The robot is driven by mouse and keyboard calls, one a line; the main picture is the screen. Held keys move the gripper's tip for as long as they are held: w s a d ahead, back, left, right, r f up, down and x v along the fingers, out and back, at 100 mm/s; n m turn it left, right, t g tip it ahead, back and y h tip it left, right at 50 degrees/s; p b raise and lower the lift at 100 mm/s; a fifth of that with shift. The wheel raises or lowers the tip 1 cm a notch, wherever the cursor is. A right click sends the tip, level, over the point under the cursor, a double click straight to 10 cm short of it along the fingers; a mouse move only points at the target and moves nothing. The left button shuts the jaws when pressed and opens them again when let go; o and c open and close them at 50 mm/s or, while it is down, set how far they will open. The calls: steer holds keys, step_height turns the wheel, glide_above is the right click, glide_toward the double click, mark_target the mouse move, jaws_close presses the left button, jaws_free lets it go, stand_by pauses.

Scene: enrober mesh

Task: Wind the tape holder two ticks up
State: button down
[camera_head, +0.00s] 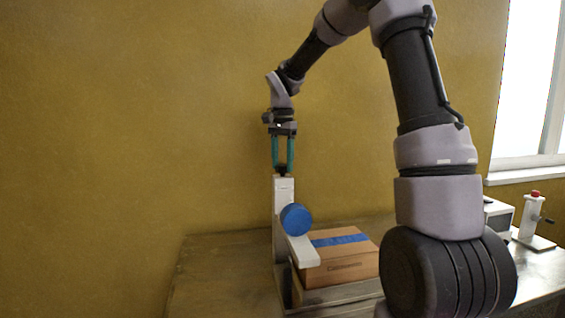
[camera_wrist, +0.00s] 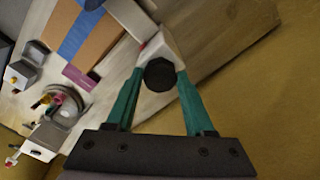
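The tape holder (camera_head: 282,220) is a pale upright post with a low arm reaching over a cardboard box (camera_head: 340,270). A blue tape roll (camera_head: 296,219) sits on the post's side. A dark knob (camera_wrist: 160,74) tops the post. My gripper (camera_head: 283,168) points straight down above the post, its two teal fingers spread. In the wrist view the knob lies between the fingertips of my gripper (camera_wrist: 160,72), with a narrow gap seeming to show on each side. Whether a finger touches the knob is hard to tell.
The box carries a blue tape strip (camera_head: 338,240) along its top. At the right stand a white and dark unit (camera_head: 498,216) and a pale stand with a red top (camera_head: 535,215). The wooden table (camera_head: 215,275) is clear left of the holder; a yellow wall rises behind.

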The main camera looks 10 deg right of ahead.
steer(key=shift+n, duration=0.4)
steer(key=n, duration=1.8)
steer(key=shift+n, duration=0.4)
stand_by(0.4)
steer(key=shift+c, duration=1.3)
jaws_free()
